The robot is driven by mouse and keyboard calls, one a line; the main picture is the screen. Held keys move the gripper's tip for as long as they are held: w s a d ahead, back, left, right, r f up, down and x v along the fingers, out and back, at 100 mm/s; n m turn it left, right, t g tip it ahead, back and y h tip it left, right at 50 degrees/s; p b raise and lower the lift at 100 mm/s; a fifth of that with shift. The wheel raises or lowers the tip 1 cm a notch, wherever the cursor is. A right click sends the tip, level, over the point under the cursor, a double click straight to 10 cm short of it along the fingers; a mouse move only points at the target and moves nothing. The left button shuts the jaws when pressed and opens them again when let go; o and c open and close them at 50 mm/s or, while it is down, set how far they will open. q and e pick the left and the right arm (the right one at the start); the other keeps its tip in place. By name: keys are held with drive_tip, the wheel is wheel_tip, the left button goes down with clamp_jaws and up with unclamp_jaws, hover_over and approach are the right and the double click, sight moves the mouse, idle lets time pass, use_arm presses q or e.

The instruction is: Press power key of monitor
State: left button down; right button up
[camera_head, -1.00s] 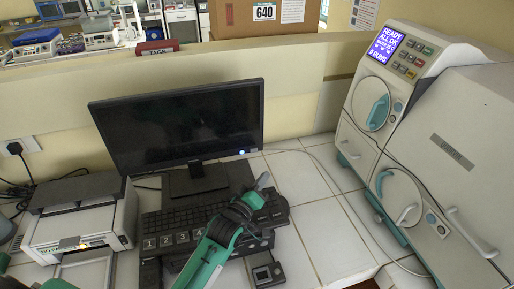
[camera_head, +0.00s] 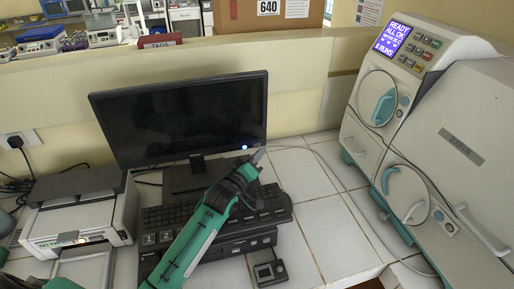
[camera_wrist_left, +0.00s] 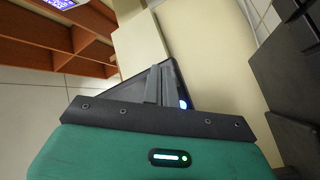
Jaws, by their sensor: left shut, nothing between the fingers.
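The monitor (camera_head: 180,115) stands on the tiled bench with a dark screen. Its power key (camera_head: 244,147) is a small lit bluish-white spot at the lower right of the bezel. My left gripper (camera_head: 259,156) is shut and empty, just below and to the right of the key in the head view; a small gap shows between them there. In the left wrist view the shut fingers (camera_wrist_left: 161,84) point at the monitor's corner, and the blue-lit key (camera_wrist_left: 183,104) shows just right of the fingertips. Whether they touch cannot be told.
A keyboard (camera_head: 160,221) lies below the monitor, under my left arm. A printer (camera_head: 80,215) stands at left. A large white analyser (camera_head: 440,150) with a lit display fills the right. A small dark box (camera_head: 269,272) lies in front. Tiles (camera_head: 318,215) between are clear, crossed by a cable.

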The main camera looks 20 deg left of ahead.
use_arm(q)
drive_tip(key=shift+w+a, duration=0.15)
drive_tip(key=shift+w, duration=0.05)
use_arm(e)
drive_tip(key=shift+w+a, duration=0.15)
drive_tip(key=shift+a, duration=0.2)
idle(0.4)
drive_tip(key=shift+d, duration=0.3)
idle(0.4)
idle(0.5)
use_arm(q)
drive_tip(key=shift+w+a, duration=0.2)
drive_tip(key=shift+w, duration=0.1)
use_arm(e)
drive_tip(key=shift+a, duration=0.2)
